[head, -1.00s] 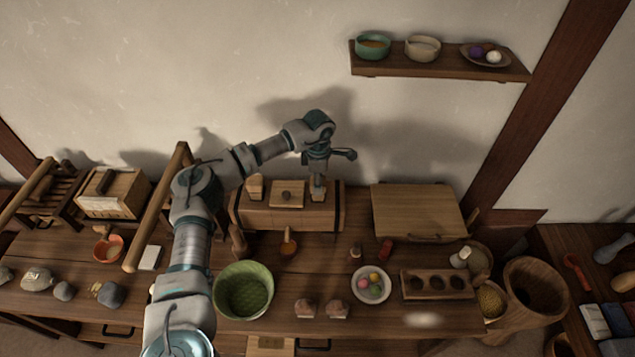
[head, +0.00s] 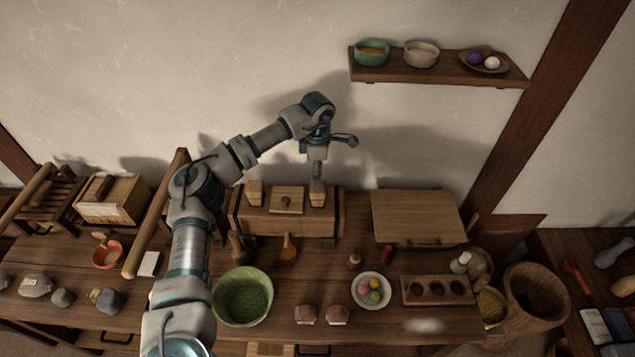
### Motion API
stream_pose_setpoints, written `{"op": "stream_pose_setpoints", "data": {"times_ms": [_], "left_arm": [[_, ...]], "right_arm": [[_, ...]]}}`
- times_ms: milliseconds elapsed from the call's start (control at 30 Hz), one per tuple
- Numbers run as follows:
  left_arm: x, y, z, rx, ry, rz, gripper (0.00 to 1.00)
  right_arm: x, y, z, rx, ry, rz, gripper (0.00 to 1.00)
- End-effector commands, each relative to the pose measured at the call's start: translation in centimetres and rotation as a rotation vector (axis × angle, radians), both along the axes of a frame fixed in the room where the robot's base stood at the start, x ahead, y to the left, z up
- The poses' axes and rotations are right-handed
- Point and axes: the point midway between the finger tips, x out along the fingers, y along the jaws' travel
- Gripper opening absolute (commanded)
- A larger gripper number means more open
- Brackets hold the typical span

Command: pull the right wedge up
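A wooden press box (head: 275,222) with dark bands stands at the back of the bench against the wall. My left gripper (head: 317,180) points down at the top of the right wedge. The fingers look narrow and close together, and I cannot tell if they grip the wedge or only sit over it. My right gripper is not in view.
A green bowl (head: 243,296), a plate of coloured balls (head: 371,290) and a block with round holes (head: 437,291) stand in front. A wooden board (head: 417,216) is right of the box. A shelf (head: 440,67) with bowls hangs above.

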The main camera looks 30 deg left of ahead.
Motion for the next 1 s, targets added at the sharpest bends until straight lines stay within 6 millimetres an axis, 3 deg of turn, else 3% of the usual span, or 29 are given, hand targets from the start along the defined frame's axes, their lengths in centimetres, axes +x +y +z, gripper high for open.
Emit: {"op": "stream_pose_setpoints", "data": {"times_ms": [100, 300, 1000], "left_arm": [[0.1, 0.1, 2.6, -0.001, -0.003, 0.002, 0.75], [0.1, 0.1, 5.2, 0.000, -0.001, 0.000, 0.75], [0.0, 0.2, 5.7, -0.001, -0.001, 0.001, 0.75]], "right_arm": [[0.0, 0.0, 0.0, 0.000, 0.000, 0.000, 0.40], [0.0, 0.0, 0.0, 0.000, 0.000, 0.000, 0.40], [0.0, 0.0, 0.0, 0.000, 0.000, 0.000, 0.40]]}}
